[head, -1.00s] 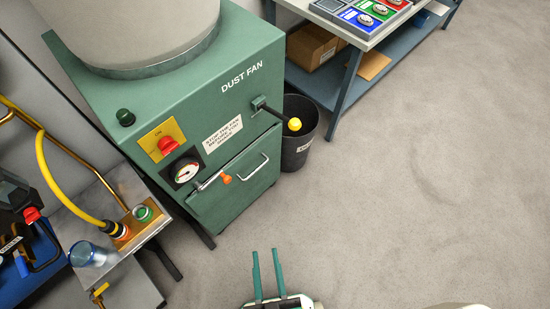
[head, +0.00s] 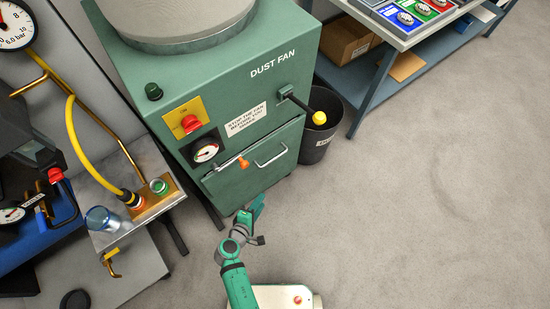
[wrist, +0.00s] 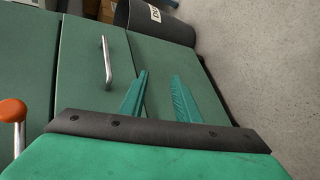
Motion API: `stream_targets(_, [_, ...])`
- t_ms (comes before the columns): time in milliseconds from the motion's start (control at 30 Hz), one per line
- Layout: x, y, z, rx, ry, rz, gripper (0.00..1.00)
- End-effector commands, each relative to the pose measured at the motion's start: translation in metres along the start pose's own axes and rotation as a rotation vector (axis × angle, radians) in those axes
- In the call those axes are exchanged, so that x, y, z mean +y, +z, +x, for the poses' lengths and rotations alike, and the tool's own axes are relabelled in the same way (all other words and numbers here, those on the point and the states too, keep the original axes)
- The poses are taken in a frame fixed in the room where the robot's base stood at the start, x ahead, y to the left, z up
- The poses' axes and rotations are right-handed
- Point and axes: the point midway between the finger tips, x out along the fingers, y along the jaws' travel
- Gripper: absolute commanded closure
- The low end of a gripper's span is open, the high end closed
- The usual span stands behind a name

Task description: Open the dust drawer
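The dust drawer (head: 245,182) is the green front at the bottom of the dust fan cabinet (head: 285,85); it looks closed. Its silver bar handle (head: 273,160) also shows in the wrist view (wrist: 107,62), left of my fingers. A latch rod with an orange knob (head: 243,163) lies across the drawer's upper left; the knob shows at the wrist view's left edge (wrist: 12,110). My gripper (head: 258,203) is low in front of the drawer, below the handle. In the wrist view my gripper (wrist: 160,76) has its fingers apart with nothing between them, not touching the handle.
A yellow-knobbed lever (head: 319,118) sticks out above the drawer's right side. A black bin (head: 322,140) stands to the cabinet's right. A red button (head: 190,123) and a gauge (head: 206,152) sit above the latch. A metal bench (head: 125,215) stands left. The floor at right is free.

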Motion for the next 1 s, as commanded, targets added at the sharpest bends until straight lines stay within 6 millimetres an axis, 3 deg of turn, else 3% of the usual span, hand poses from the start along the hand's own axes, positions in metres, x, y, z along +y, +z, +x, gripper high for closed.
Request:
stream_targets(100, [0.038,-0.012,0.025,-0.097,0.1,-0.15,0.71])
stream_targets(300, [0.086,-0.022,0.04,-0.217,0.221,-0.298,0.71])
stream_targets(567, [0.105,-0.016,0.055,-0.268,0.255,-0.332,0.71])
stream_targets(1000, [0.125,-0.004,0.121,-0.259,0.255,-0.333,0.71])
